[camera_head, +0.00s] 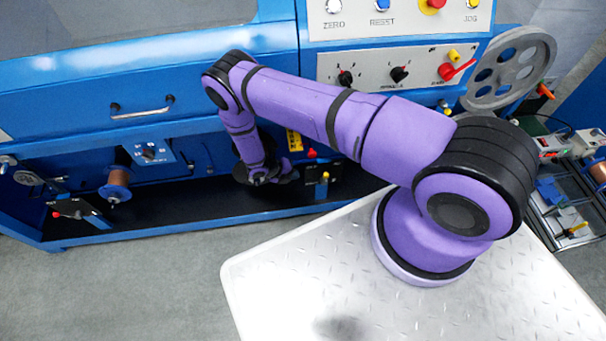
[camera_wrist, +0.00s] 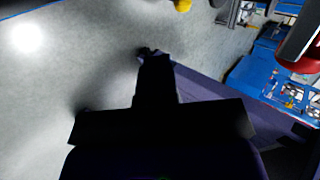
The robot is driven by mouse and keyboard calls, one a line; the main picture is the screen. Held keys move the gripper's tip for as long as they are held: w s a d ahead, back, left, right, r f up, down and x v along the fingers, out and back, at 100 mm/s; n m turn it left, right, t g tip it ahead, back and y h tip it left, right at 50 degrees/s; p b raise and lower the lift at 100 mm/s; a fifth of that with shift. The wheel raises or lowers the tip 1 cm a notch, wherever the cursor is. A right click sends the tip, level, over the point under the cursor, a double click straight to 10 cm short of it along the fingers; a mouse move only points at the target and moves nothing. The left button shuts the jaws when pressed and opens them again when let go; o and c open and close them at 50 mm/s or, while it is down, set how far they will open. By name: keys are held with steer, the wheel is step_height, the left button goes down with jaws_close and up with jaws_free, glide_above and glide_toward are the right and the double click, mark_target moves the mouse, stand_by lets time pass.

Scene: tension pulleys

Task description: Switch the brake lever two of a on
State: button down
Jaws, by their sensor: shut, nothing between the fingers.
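My gripper (camera_wrist: 152,54) is a dark silhouette in the middle of the wrist view, with its fingers together and nothing between them. In the head view my purple arm reaches over to the lower front of the blue machine, and its wrist end hides what is behind it. Beside it are a red knob (camera_head: 311,153) and a yellow-tipped part (camera_head: 325,176) on a dark block. Another red-tipped lever (camera_head: 58,214) is at the far left. I cannot tell which is brake lever two of a. The wrist view shows a large red knob end (camera_wrist: 302,64) at right and a yellow tip (camera_wrist: 182,5) at the top.
The blue machine front has a drawer handle (camera_head: 142,108), a copper spool (camera_head: 116,186) and a panel with black knobs and a red switch (camera_head: 457,70). A grey pulley wheel (camera_head: 510,68) stands at right. Open grey floor (camera_head: 130,285) lies at lower left.

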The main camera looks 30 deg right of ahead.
mark_target(325, 175)
steer(key=d+r+x, duration=0.1)
steer(key=x, duration=1.1)
steer(key=shift+d+r, duration=0.3)
steer(key=shift+s+d+r, duration=0.15)
steer(key=shift+d, duration=0.45)
steer(key=shift+s+d+r, duration=0.15)
steer(key=shift+s+d, duration=0.05)
steer(key=shift+d, duration=0.4)
steer(key=shift+a, duration=0.1)
